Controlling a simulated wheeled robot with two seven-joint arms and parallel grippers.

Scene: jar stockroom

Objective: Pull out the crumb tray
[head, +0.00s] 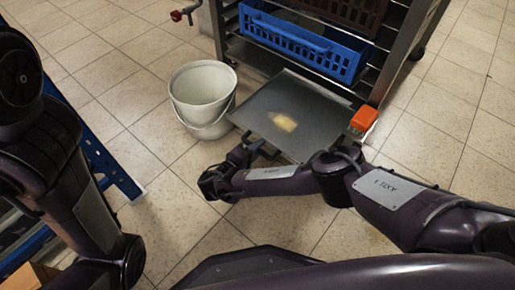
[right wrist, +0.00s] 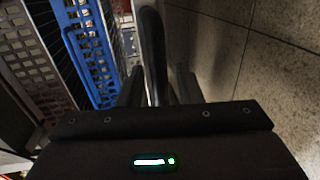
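The crumb tray (head: 308,109) is a flat grey sheet with a pale yellowish patch of crumbs (head: 284,122) on it. It sticks out of the bottom of the rack toward me, low over the floor. My right gripper (head: 247,150) is at the tray's front edge, left of its middle. In the right wrist view, a dark bar-shaped handle (right wrist: 154,50) runs between the two fingers, which look closed on it. My left arm shows at the left of the head view, but its gripper is out of the picture.
The metal rack (head: 398,55) holds a blue crate (head: 300,42) above the tray. A white bucket (head: 202,88) stands close to the tray's left side. An orange block (head: 364,118) is at its right edge. A blue frame (head: 112,165) stands at the left. Tiled floor is clear in front.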

